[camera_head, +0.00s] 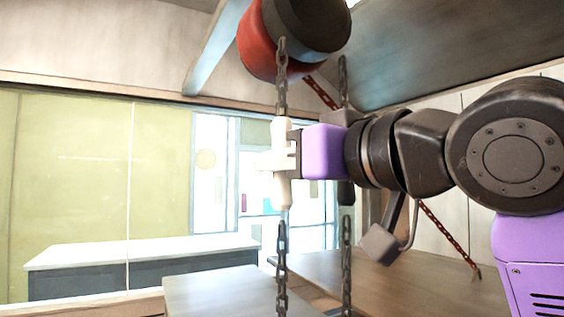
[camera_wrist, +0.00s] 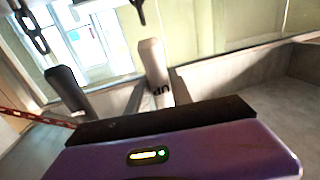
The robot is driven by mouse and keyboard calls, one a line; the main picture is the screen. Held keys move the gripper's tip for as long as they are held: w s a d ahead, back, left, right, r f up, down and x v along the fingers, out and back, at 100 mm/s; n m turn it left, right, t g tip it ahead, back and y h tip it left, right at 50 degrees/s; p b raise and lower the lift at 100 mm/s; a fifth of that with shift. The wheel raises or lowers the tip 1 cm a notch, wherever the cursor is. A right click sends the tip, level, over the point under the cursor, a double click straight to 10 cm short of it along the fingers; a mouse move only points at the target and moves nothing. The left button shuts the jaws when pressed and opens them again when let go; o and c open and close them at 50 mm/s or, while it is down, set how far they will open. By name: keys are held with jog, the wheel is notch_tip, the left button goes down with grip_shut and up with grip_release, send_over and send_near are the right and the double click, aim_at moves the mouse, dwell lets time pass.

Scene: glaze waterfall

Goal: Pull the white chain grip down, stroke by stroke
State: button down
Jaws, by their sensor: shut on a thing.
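The white chain grip (camera_head: 282,194) hangs upright in the head view, with dark chain above and below it. My gripper (camera_head: 280,157) reaches it from the right and is shut around its middle. In the wrist view the white grip (camera_wrist: 152,62) bears the letters "UP"; its lower part is hidden behind my purple gripper body, and the fingers do not show. A second, black grip (camera_head: 346,193) hangs on the parallel chain to the right, partly hidden by my arm. It also shows in the wrist view (camera_wrist: 66,88), left of the white grip.
A red and black hoist drum (camera_head: 270,45) is overhead, above the chains. A taut red chain (camera_head: 445,232) slants behind my arm. Wooden surfaces (camera_head: 215,290) lie below. A white-topped counter (camera_head: 150,252) stands behind glass at left.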

dwell(0.6)
notch_tip(320, 180, down, 18)
jog(key=b, duration=1)
jog(key=shift+r, duration=0.25)
jog(key=c, duration=1.2)
grip_release()
jog(key=shift+r, duration=0.1)
jog(key=shift+c, duration=0.2)
jog(key=shift+o, duration=0.6)
jog(key=shift+r, duration=0.1)
jog(key=b+v, duration=0.1)
jog(key=v, duration=0.7)
jog(key=shift+b, duration=0.35)
